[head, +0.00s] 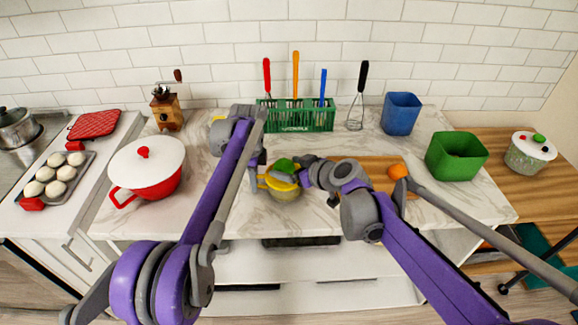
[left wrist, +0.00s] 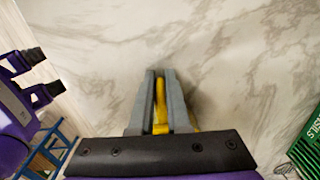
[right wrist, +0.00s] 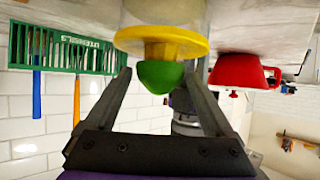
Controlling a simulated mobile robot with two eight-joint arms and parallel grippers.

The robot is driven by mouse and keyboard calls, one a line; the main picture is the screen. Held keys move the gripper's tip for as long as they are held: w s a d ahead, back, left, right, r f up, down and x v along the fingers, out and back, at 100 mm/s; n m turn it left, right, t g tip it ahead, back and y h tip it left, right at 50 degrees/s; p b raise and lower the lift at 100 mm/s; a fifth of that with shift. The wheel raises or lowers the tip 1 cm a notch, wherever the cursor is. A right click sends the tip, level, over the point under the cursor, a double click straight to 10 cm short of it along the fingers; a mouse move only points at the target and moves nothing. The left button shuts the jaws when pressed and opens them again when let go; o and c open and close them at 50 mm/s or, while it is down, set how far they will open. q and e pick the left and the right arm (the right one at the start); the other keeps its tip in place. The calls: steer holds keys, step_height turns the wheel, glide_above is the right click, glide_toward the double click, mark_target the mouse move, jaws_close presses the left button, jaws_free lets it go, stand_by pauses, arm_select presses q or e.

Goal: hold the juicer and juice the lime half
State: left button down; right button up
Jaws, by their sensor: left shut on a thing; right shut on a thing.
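The yellow juicer (head: 284,190) stands on the marble counter in the middle. My left gripper (head: 260,179) is shut on its yellow handle, which shows between the fingers in the left wrist view (left wrist: 160,98). The green lime half (head: 284,164) is at the top of the juicer. The right wrist view is upside down; there the lime half (right wrist: 160,76) sits against the juicer's reamer cone (right wrist: 161,50), part of which still shows. My right gripper (head: 298,166) is shut on the lime half, its fingers on either side. The exact finger contact is hard to see.
A green rack (head: 310,122) with utensils stands behind the juicer. A red pot with a white lid (head: 147,160) is at the left. A cutting board (head: 368,163) with an orange item (head: 397,171) lies to the right, near blue (head: 401,113) and green (head: 457,155) containers.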

steer(key=shift+d+f, duration=0.1)
steer(key=shift+r, duration=4.05)
arm_select(q)
steer(key=c, duration=0.8)
jaws_free()
arm_select(e)
steer(key=shift+w, duration=0.1)
arm_select(q)
step_height(320, 180, up, 12)
